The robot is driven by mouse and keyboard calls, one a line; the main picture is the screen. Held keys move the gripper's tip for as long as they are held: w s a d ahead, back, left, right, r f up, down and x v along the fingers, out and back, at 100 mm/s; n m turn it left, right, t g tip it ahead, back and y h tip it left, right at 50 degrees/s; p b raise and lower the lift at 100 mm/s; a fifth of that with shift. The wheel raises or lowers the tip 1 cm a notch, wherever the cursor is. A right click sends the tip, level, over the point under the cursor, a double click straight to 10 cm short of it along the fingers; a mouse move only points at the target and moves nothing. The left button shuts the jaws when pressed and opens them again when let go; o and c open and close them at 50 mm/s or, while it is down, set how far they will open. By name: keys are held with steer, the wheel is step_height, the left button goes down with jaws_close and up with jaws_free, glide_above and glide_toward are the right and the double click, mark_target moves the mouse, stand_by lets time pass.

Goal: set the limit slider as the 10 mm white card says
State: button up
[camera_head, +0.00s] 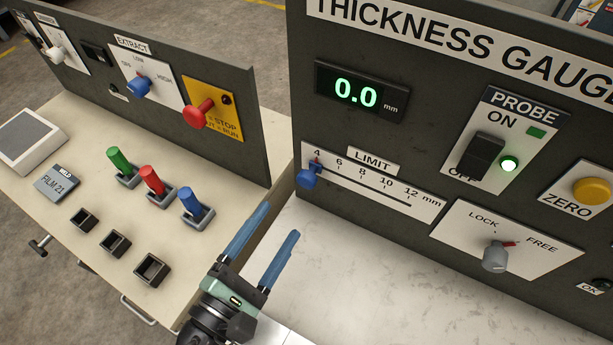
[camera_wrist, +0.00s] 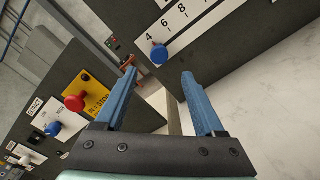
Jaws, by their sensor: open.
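The limit slider's blue knob (camera_head: 309,178) stands at the left end of its white scale (camera_head: 390,194), at the 4 mark. The scale runs from 4 to 12 mm. In the wrist view the blue knob (camera_wrist: 159,53) shows beyond the fingertips, under the 4. My gripper (camera_head: 280,220) is open and empty, in front of and below the slider, apart from it. Its two blue fingers (camera_wrist: 158,75) are spread in the wrist view. I see no white card reading 10 mm; a grey card marked FILM 21 (camera_head: 57,184) lies on the left bench.
The display (camera_head: 361,91) reads 0.0 mm. The PROBE switch (camera_head: 482,156) has a lit green lamp beside it. The LOCK/FREE knob (camera_head: 495,257) has its red pointer towards FREE. A yellow ZERO button (camera_head: 590,190) is at right. Red, green and blue handles stand on the left bench.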

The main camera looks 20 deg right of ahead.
mark_target(304, 184)
steer(key=p+x, duration=0.1)
steer(key=x, duration=1)
steer(key=shift+a, duration=0.1)
jaws_close()
stand_by(1.0)
